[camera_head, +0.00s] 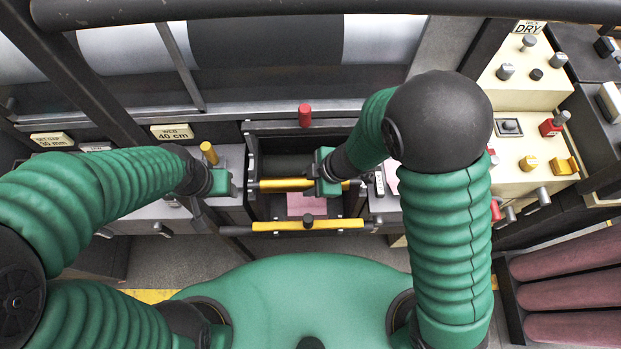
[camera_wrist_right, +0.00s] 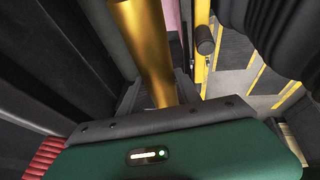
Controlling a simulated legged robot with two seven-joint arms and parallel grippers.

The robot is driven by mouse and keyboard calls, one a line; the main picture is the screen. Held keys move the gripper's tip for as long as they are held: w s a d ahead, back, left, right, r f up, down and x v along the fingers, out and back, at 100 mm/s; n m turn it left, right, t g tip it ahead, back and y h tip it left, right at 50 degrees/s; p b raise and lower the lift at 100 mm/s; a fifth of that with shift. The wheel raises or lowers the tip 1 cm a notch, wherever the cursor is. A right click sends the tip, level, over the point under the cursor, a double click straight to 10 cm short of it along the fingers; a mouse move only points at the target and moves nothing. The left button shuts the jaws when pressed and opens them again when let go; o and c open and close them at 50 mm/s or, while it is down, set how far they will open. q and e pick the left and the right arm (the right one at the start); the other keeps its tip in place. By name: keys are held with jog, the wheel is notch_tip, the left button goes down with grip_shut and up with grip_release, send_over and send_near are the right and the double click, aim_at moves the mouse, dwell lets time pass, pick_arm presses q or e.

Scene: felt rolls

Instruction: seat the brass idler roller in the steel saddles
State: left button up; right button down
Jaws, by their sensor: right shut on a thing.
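The brass idler roller (camera_head: 285,185) lies crosswise over a dark open bay in the head view. My right gripper (camera_head: 321,185) is shut on it, right of its middle. In the right wrist view the roller (camera_wrist_right: 146,45) runs up from behind the green gripper body (camera_wrist_right: 170,150). The steel saddles are too small and covered to tell apart at the roller's ends, so I cannot tell whether it rests in them. My left gripper (camera_head: 224,182) is left of the bay, apart from the roller; its fingers are not clear.
A yellow bar (camera_head: 275,225) with a dark knob (camera_head: 308,220) crosses the bay's front. A red post (camera_head: 305,115) stands behind the bay, and a brass-coloured peg (camera_head: 209,152) stands at left. A control panel (camera_head: 520,120) and a crate of mauve rolls (camera_head: 570,292) are at right.

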jog(key=shift+d, duration=0.45)
jog(key=c, duration=1.2)
grip_release()
jog(key=o, duration=0.4)
jog(key=shift+a, duration=0.25)
pick_arm(q)
jog(key=shift+s+d+r, duration=0.1)
jog(key=shift+d, duration=0.1)
pick_arm(e)
jog(key=shift+o, duration=0.2)
pick_arm(q)
jog(key=shift+d, duration=0.15)
pick_arm(e)
jog(key=shift+d, duration=0.15)
pick_arm(q)
jog(key=w+p+v, duration=0.2)
jog(key=p+v, duration=0.7)
jog(key=shift+r, duration=0.25)
pick_arm(e)
jog(key=v, duration=1.6)
jog(key=shift+r, duration=0.35)
